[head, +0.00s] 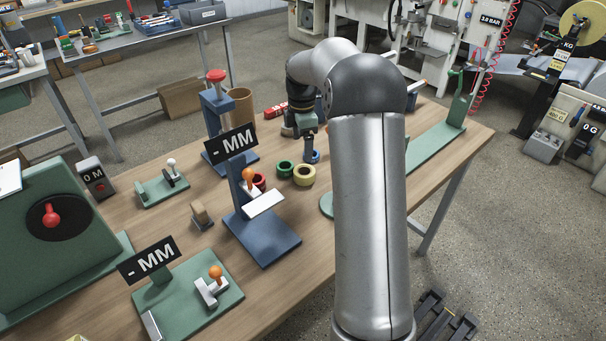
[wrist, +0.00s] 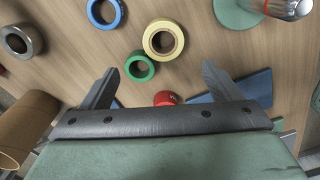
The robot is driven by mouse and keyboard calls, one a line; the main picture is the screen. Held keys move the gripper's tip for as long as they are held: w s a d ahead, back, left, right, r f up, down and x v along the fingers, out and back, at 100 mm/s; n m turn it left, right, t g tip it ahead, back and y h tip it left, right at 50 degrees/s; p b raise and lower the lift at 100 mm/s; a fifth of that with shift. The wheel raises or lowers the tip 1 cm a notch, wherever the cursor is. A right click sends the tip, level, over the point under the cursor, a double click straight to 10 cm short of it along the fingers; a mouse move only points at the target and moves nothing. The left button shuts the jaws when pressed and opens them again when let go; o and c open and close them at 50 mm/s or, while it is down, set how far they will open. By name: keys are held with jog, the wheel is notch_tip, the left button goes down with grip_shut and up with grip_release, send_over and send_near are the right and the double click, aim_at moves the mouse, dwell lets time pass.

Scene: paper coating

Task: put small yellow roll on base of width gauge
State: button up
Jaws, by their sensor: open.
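The small yellow roll (head: 304,175) lies flat on the wooden table beside a green roll (head: 285,168). In the wrist view the yellow roll (wrist: 151,39) lies beyond the fingertips, with its hole facing up. My gripper (wrist: 158,78) is open and empty above the table, apart from the roll. Two gauges carry "- MM" signs, and I cannot tell which is the width gauge. One has a blue base (head: 270,240) and stands near the table's middle. The other has a green base (head: 190,315) and stands at the front. My arm hides part of the table.
Red (wrist: 166,98), green (wrist: 129,68), blue (wrist: 94,12) and grey (wrist: 9,40) rolls lie close by. A blue stand with a red knob (head: 216,76) and a brown tube (head: 240,105) stand behind. A long green fixture (head: 435,142) is at the right.

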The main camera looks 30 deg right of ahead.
send_over(304, 170)
jog(key=s+a, duration=0.1)
notch_tip(304, 170, down, 5)
jog(key=shift+f, duration=0.1)
jog(key=shift+s+d+f+p, duration=0.1)
jog(key=shift+f+p, duration=0.15)
jog(key=shift+f, duration=0.65)
jog(key=shift+s+f+p, duration=0.15)
jog(key=shift+f+p, duration=0.15)
jog(key=shift+f, duration=0.65)
jog(key=shift+s+d+f+p, duration=0.1)
jog(key=shift+f+p, duration=0.15)
jog(key=shift+f, duration=0.65)
jog(key=shift+c, duration=0.3)
jog(key=c, duration=1.1)
jog(key=shift+r, duration=0.1)
